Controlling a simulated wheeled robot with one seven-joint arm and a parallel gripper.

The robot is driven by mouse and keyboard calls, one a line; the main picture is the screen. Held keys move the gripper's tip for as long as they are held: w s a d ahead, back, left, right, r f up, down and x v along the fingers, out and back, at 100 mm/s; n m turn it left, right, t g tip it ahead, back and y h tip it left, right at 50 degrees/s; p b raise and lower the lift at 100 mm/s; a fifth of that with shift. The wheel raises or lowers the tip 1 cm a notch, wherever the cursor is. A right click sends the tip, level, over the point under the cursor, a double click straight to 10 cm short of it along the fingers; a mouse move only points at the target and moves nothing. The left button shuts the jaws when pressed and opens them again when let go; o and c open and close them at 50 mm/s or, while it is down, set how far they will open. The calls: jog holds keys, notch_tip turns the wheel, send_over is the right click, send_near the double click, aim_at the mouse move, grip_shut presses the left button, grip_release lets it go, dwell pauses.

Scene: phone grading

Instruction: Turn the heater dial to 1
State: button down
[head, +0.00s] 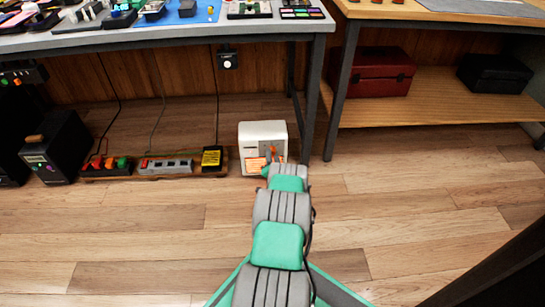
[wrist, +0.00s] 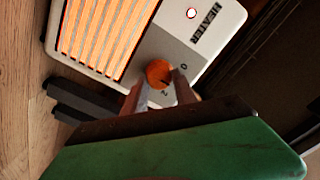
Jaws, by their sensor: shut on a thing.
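The white heater (head: 262,131) stands on the floor under the workbench, and its grille glows orange. In the wrist view the heater (wrist: 203,38) appears tilted, with the word HEATER and a small lit red lamp (wrist: 191,13) on its panel. The round orange dial (wrist: 158,73) is at the panel's lower part. A 0 and a 2 show beside it; I cannot see a 1 and cannot tell where the dial points. My gripper (wrist: 156,86) is shut on the dial, one finger on each side. In the head view my gripper (head: 269,156) is at the heater's front, partly hiding it.
Power strips (head: 166,166) and a black box (head: 57,146) are on the floor left of the heater. A workbench leg (head: 308,105) stands close to its right. A red toolbox (head: 369,72) sits on a low shelf at right. The floor in front is clear.

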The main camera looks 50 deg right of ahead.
jog(key=c, duration=1)
grip_release()
jog(key=p+v, duration=0.4)
jog(key=v, duration=0.4)
